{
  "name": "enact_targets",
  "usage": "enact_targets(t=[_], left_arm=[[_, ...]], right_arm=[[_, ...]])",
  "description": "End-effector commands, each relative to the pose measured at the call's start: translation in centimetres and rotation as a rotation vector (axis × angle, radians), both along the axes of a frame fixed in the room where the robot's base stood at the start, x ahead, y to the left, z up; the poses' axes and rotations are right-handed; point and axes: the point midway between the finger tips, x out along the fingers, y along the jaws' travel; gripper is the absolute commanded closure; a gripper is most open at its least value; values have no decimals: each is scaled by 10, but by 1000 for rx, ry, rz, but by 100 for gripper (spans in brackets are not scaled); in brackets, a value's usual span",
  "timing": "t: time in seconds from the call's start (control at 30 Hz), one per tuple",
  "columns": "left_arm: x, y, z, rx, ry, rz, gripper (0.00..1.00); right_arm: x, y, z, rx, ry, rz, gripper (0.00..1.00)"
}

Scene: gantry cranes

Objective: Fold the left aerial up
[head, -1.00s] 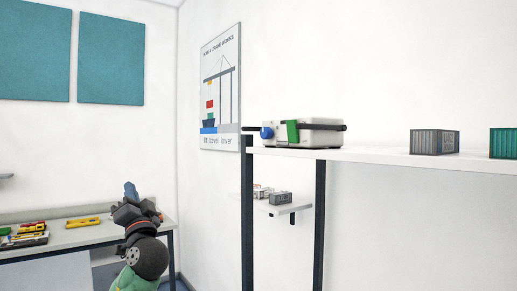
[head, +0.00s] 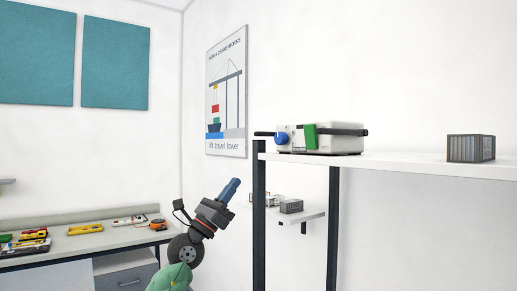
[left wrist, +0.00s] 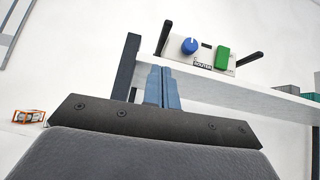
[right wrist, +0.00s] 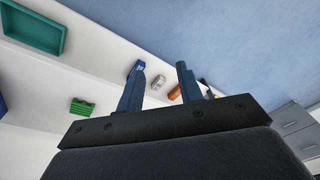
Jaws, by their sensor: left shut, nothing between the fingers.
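The white router box (head: 340,144) stands on the upper white shelf, with a blue knob (head: 282,138) and a green switch (head: 310,136) on its front. Its left black aerial (head: 264,133) lies about level, sticking out past the box's left side; it also shows in the left wrist view (left wrist: 164,38). The right black aerial (head: 345,131) lies level too and shows in the left wrist view (left wrist: 250,60). My left gripper (head: 234,183) is shut and empty, below and left of the box, apart from it. My right gripper (right wrist: 160,72) is open and empty, seen only in its wrist view.
A grey container (head: 471,148) stands farther right on the upper shelf (head: 400,162). Dark posts (head: 259,220) support that shelf. A lower shelf (head: 312,215) holds small items. A desk (head: 90,241) with several tools is at the left. A crane poster (head: 226,95) hangs behind.

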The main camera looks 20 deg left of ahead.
Motion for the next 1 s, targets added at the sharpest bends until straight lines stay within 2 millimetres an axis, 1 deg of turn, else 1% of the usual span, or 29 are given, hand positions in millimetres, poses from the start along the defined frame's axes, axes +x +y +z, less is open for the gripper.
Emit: enact_targets(t=[0.17, 0.5, 0.63, 0.77, 1.0], left_arm=[[3, -8, -7, 58, 22, 5, 100], [3, -7, -6, 59, 16, 11, 100], [4, -8, -3, 59, 16, 11, 100], [9, -12, 3, 57, 16, 10, 100], [22, -22, 20, 57, 17, 9, 100]], right_arm=[[1, 0, 0, 1, -5, 0, 64], [1, 0, 0, 1, -4, 0, 64], [1, 0, -4, 0, -2, 0, 64], [3, 0, -17, -3, -1, 0, 64], [5, -1, -58, -9, 2, 0, 64]])
